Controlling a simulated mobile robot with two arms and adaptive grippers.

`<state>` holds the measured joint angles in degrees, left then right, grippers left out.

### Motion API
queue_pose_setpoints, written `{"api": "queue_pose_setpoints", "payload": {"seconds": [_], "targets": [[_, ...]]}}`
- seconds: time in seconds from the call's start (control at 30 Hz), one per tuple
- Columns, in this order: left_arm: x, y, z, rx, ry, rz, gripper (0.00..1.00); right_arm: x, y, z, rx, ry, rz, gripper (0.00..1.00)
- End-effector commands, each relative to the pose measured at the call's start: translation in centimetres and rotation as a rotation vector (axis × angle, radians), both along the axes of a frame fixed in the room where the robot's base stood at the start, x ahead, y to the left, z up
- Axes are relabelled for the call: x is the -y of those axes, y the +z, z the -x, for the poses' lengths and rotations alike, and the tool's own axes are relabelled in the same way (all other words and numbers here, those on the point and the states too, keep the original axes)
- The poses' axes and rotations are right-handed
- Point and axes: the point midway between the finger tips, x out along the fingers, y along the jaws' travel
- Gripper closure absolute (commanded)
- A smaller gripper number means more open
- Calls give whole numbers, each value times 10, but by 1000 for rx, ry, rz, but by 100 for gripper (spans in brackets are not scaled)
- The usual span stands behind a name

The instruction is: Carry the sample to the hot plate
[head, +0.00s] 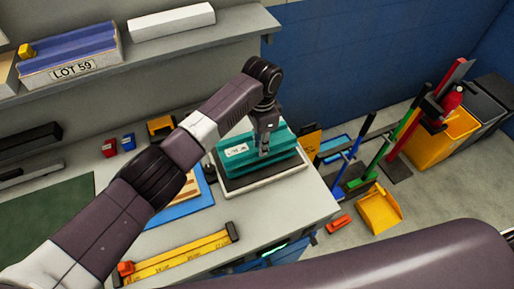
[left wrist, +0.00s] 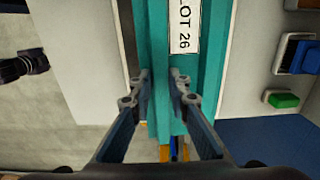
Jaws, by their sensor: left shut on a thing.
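The sample is a teal layered panel (head: 285,148) with a white label. In the left wrist view the same panel (left wrist: 156,30) runs up the middle, and its label reads LOT 26. My left gripper (head: 264,152) points down and is shut on the panel near its middle; the fingers also show in the left wrist view (left wrist: 160,88). The panel is directly over the hot plate (head: 287,180), a flat slab with a dark top and a pale edge at the bench's right end. I cannot tell whether they touch. My right gripper is out of view.
A blue mat (head: 182,214) with a wooden piece lies left of the hot plate. A yellow ruler (head: 180,258) lies at the bench's front. A shelf above holds a LOT 59 panel (head: 72,66). Brooms and a yellow bin (head: 432,135) stand on the floor at right.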

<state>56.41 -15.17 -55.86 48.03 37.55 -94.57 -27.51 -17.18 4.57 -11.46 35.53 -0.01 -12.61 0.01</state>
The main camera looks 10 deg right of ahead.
Motion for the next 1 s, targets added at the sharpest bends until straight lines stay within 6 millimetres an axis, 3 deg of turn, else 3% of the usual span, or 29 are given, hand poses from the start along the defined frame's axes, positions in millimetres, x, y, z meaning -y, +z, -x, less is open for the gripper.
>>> {"api": "queue_pose_setpoints", "payload": {"seconds": [0.6, 0.63, 0.8, 1.0], "targets": [[0, -7, 0, 0, 0, 1, 100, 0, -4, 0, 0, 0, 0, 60], [0, -7, 0, 0, 0, 1, 82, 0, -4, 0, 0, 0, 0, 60], [0, -7, 0, 0, 0, 0, 63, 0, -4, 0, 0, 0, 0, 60], [0, -7, 0, 0, 0, 0, 63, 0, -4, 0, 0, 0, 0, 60]]}}
